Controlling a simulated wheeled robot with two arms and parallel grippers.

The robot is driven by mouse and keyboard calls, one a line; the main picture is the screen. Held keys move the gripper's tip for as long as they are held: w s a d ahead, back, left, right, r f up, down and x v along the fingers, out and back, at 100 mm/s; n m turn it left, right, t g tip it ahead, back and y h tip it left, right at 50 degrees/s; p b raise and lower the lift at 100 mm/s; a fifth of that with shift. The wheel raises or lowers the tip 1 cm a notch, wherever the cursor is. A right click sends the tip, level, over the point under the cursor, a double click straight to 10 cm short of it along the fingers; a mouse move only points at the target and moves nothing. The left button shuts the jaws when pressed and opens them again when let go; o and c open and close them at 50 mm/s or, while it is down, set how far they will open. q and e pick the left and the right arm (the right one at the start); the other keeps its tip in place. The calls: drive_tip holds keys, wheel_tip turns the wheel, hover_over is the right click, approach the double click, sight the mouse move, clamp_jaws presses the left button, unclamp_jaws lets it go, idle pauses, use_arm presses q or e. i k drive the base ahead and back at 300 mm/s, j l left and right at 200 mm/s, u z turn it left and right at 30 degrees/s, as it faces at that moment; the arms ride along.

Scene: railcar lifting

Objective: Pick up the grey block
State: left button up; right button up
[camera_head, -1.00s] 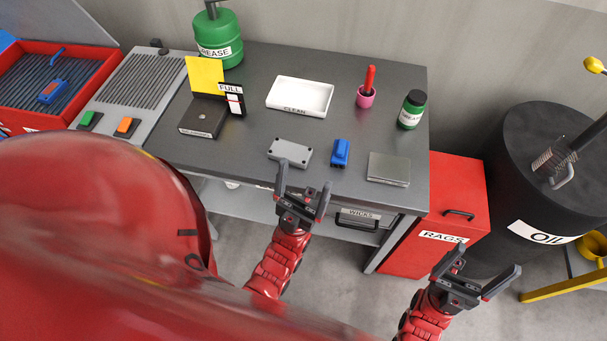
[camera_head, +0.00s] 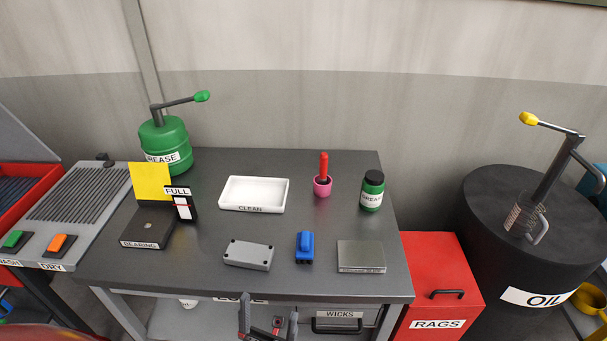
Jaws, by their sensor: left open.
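A grey block (camera_head: 248,254) with small dark bolts at its corners lies flat near the front edge of the dark table (camera_head: 210,275). My left gripper (camera_head: 268,318) is at the bottom of the view, in front of the table edge and below the block in the picture. It is open and empty, apart from the block, and its lower part is cut off by the frame. My right gripper is out of view.
A blue part (camera_head: 305,247) and a flat grey plate (camera_head: 361,256) lie right of the block. Behind are a white CLEAN tray (camera_head: 254,194), a pink cup (camera_head: 322,188) and a green bottle (camera_head: 372,191). The BEARING box (camera_head: 147,228) is left. A red RAGS bin (camera_head: 437,280) stands right.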

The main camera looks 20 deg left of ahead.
sight(240, 253)
drive_tip(key=j+z, duration=0.15)
drive_tip(key=j, duration=0.3)
drive_tip(key=j+z, duration=0.15)
drive_tip(key=j, duration=0.3)
drive_tip(key=k+j+z, duration=0.15)
drive_tip(key=j, duration=0.25)
drive_tip(key=k+j+z, duration=0.15)
drive_tip(key=j, duration=0.3)
drive_tip(key=i, duration=0.05)
